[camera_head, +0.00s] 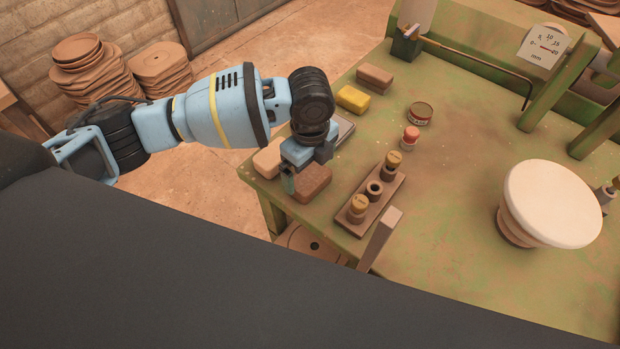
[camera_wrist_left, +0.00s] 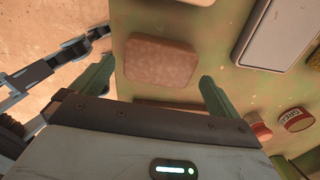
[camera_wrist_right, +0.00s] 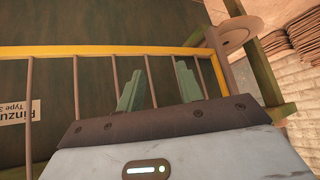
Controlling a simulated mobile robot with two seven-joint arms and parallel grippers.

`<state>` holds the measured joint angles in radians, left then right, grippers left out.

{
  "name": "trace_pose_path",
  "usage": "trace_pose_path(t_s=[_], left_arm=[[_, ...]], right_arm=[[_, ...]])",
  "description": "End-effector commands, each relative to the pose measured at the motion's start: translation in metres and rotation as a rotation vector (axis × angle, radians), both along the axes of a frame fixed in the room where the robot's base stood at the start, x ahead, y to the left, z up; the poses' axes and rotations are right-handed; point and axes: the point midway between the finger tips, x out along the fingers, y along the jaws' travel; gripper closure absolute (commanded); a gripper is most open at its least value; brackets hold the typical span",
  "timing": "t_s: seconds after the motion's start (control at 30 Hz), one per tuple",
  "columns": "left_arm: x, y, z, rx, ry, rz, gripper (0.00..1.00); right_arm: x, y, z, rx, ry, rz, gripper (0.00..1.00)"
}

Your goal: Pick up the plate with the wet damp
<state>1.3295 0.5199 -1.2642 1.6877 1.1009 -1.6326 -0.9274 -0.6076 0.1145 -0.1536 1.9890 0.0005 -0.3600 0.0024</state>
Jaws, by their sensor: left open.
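I cannot tell for sure which thing is the damp plate. A mottled dark brown slab with rounded corners (camera_head: 313,181) lies near the green table's left corner; it also shows in the left wrist view (camera_wrist_left: 160,61). A paler tan slab (camera_head: 268,158) lies beside it, and a grey rectangular plate (camera_head: 344,128) lies behind, partly hidden by my arm. My left gripper (camera_head: 306,168) is open above the dark slab, which shows between its fingers in the left wrist view, not held. My right gripper (camera_wrist_right: 160,67) is open and empty before a barred yellow rail.
A brown rack with yellow-topped pegs (camera_head: 373,200) stands close right of the dark slab. A yellow block (camera_head: 353,99), a brown block (camera_head: 375,77), a red jar (camera_head: 410,138) and a tin (camera_head: 420,113) lie beyond. A large white disc (camera_head: 552,203) stands at the right; the table's middle is clear.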

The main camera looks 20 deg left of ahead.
Motion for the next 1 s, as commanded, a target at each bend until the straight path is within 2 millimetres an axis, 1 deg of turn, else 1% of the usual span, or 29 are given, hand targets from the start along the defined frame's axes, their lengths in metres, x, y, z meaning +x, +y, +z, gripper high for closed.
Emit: trace_pose_path(t_s=[0.03, 0.1, 0.2, 0.43, 0.47, 0.8, 1.0], left_arm=[[0.0, 0.001, -0.008, 0.001, 0.002, 0.001, 0.0], [0.0, 0.001, -0.016, 0.001, 0.003, 0.001, 0.0], [0.0, 0.0, -0.022, -0.001, 0.0, 0.0, 0.0], [0.0, 0.0, -0.023, -0.001, -0.002, 0.0, 0.0], [0.0, 0.0, -0.023, -0.001, -0.002, 0.0, 0.01], [0.0, 0.0, -0.023, -0.001, -0.002, 0.0, 0.46], [0.001, 0.0, -0.022, -0.002, -0.004, 0.0, 0.46]], right_arm=[[0.0, 0.0, -0.001, 0.0, 0.001, 0.0, 0.64], [0.0, 0.0, -0.001, 0.0, 0.001, 0.0, 0.64], [0.0, 0.0, -0.001, 0.0, 0.001, 0.0, 0.64], [0.0, 0.0, -0.001, 0.0, 0.001, 0.0, 0.64], [0.0, 0.0, -0.001, 0.0, 0.001, 0.0, 0.64], [0.0, 0.0, -0.001, 0.0, 0.001, 0.0, 0.64], [0.0, 0.0, -0.002, 0.0, 0.001, -0.001, 0.64]])
